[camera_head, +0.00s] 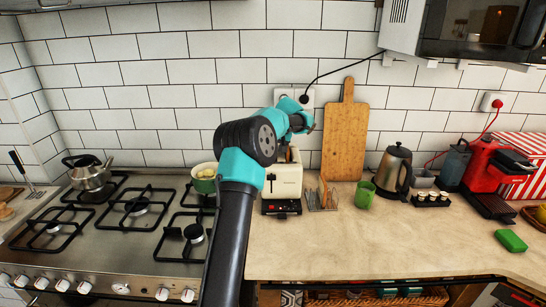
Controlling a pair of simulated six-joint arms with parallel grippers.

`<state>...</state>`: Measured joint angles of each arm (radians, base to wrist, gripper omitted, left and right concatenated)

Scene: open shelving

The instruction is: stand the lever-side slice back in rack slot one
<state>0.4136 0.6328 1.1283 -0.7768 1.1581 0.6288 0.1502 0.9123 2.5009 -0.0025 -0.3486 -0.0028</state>
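A cream toaster (284,182) stands on the counter left of the picture's middle, with a power cord behind it. My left arm reaches over it, and my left gripper (296,142) is at its top. A small brown edge of a bread slice (289,155) shows at the toaster's top. Whether my fingers touch it or are shut on it is too small to tell. A wire toast rack (331,206) stands just right of the toaster, with a brown slice (323,190) upright at its left part. My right gripper is not in view.
A green cup (365,194), a kettle (394,172) and a wooden board (345,135) stand right of and behind the rack. A stove (135,225) with a green pot (204,179) is at left. The front counter (340,250) is clear.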

